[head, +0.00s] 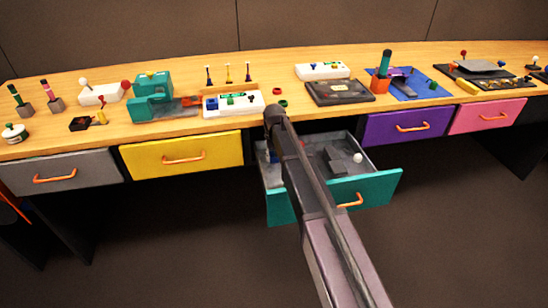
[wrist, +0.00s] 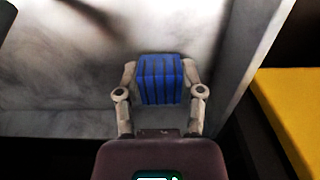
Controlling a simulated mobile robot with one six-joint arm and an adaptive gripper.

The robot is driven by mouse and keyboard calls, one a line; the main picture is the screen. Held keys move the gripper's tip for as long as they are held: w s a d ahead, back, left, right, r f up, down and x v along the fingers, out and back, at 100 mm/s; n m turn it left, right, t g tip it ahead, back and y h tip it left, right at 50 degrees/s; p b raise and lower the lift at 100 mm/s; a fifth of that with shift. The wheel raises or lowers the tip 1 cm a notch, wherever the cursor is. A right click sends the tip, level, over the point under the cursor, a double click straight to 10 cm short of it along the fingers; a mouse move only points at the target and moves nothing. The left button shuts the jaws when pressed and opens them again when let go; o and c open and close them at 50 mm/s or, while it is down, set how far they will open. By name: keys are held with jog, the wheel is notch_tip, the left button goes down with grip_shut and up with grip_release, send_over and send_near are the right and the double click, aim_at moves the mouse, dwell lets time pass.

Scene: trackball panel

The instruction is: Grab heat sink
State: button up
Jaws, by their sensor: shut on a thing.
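The heat sink (wrist: 161,84) is a blue, finned block, seen in the wrist view against the grey inside of a drawer. My gripper (wrist: 160,68) is shut on it, with one finger against each side. The open teal drawer (head: 376,188) shows in the head view, and its grey inside (wrist: 60,70) fills much of the wrist view. In the head view my arm reaches over this drawer and hides my gripper. I cannot tell whether the heat sink touches the drawer floor.
The drawer also holds a grey block (head: 338,160) and a white ball (head: 357,158). Its wall (wrist: 245,60) is close to the right of my gripper. A shut yellow drawer (head: 183,153) is to the left. The wooden bench top (head: 60,130) above carries several devices.

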notch_tip(320, 180, up, 18)
jog(key=p, duration=1.7)
jog(key=shift+f, duration=0.25)
